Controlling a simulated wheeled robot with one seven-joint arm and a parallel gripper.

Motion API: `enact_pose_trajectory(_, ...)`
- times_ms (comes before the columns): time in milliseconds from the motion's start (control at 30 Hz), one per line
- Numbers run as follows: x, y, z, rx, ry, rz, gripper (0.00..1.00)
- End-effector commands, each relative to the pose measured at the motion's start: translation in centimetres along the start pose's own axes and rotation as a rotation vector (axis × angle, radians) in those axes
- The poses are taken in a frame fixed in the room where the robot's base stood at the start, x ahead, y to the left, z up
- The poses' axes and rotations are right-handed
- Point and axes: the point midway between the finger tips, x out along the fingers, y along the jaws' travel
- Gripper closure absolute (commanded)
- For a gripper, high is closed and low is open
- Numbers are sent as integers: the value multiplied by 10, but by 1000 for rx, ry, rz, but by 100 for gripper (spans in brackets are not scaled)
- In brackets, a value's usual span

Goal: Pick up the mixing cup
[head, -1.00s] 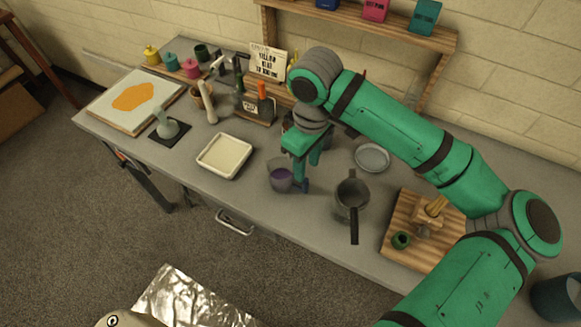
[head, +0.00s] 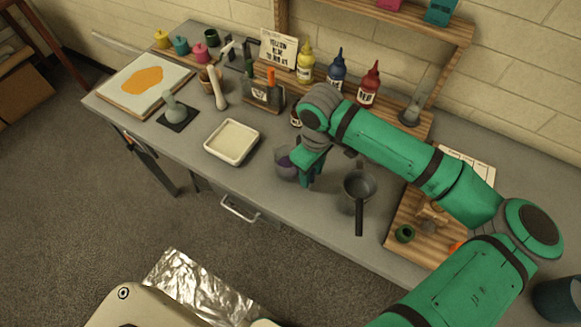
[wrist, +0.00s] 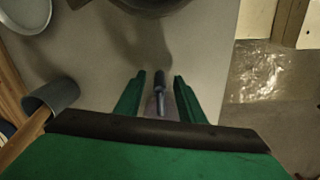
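The mixing cup (head: 284,166) is a small clear cup with purple contents, upright on the grey table in the head view. A slim dark blue piece (wrist: 160,88), apparently its handle, shows in the wrist view, with a faint pale purple patch below it. My green gripper (head: 306,184) is lowered at the cup's right side and hides part of it. In the wrist view my gripper (wrist: 159,95) is open, its two fingers on either side of the dark blue piece with gaps visible. Most of the cup is hidden from the wrist camera.
A dark grey pan with a handle (head: 359,187) stands close to the right of my gripper. A cream tray (head: 231,141) lies to the left. A wooden board (head: 420,240) is further right. Squeeze bottles (head: 337,70) stand at the back. The table's front edge is near the cup.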

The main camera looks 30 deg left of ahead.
Motion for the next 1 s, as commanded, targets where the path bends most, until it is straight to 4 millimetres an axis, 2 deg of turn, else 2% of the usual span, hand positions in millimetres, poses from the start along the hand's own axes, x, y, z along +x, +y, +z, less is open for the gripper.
enact_pose_trajectory(233, 3, 0, 0, 0, 0, 0, 64)
enact_pose_trajectory(267, 3, 0, 0, 0, 0, 0, 67)
enact_pose_trajectory(400, 2, 0, 0, 0, 0, 0, 100)
enact_pose_trajectory(1000, -4, 0, 0, 0, 2, 1, 100)
